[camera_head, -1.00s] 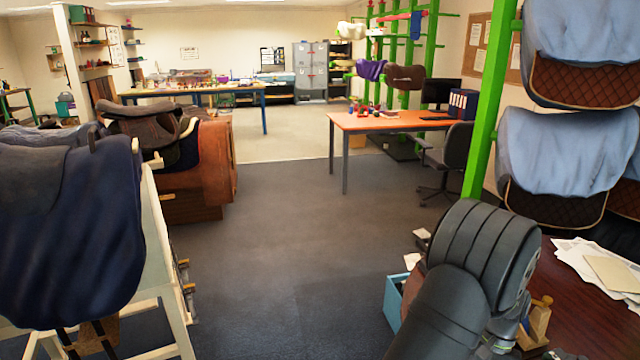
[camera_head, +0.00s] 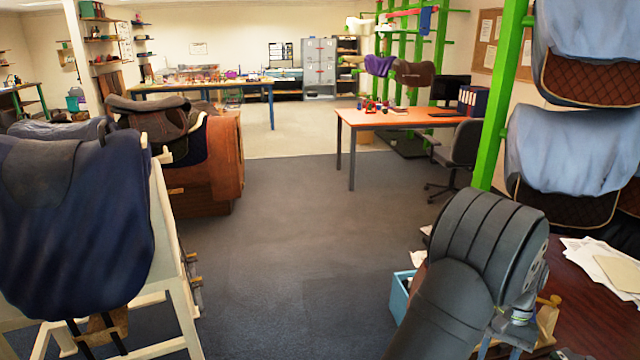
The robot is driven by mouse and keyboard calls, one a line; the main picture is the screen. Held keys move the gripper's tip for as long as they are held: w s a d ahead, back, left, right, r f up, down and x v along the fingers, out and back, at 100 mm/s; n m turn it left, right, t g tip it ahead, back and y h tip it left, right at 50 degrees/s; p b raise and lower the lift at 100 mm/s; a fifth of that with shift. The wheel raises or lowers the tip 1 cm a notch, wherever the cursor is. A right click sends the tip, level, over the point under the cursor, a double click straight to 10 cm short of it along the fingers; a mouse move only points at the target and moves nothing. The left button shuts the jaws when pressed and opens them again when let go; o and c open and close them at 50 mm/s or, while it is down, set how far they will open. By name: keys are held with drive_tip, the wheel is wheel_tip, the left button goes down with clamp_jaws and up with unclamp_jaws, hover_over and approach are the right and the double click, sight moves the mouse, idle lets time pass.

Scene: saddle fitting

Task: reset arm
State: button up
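My arm shows at the lower right as a thick dark grey link and rounded joint, reaching up from the bottom edge. It stands in front of the dark wooden table at the right. My gripper cannot be made out; the lower end of the arm is partly cut off by the frame and hidden behind the grey links.
A blue-covered saddle (camera_head: 70,215) sits on a cream wooden stand (camera_head: 172,255) at the left. A blue box (camera_head: 400,298) is beside my arm. The dark table (camera_head: 590,310) holds papers (camera_head: 612,268). A green post (camera_head: 500,95) rises behind. The grey floor in the middle is clear.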

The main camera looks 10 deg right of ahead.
drive_tip(key=v, duration=1.1)
drive_tip(key=x, duration=1.7)
drive_tip(key=shift+a+f, duration=0.1)
drive_tip(key=s, duration=0.7)
drive_tip(key=shift+s+f, duration=0.25)
drive_tip(key=shift+s, duration=0.1)
drive_tip(key=v, duration=1.7)
drive_tip(key=shift+w+a+f+m+t+h, duration=0.4)
drive_tip(key=shift+w+a+f, duration=0.9)
drive_tip(key=shift+f, duration=1)
drive_tip(key=shift+w+a+f+m+t+h, duration=0.4)
drive_tip(key=shift+w+a+f, duration=0.55)
drive_tip(key=shift+a+f, duration=1.05)
drive_tip(key=shift+w+a+f+m+t+h, duration=0.4)
drive_tip(key=shift+w+a+f, duration=0.75)
drive_tip(key=shift+f, duration=1.45)
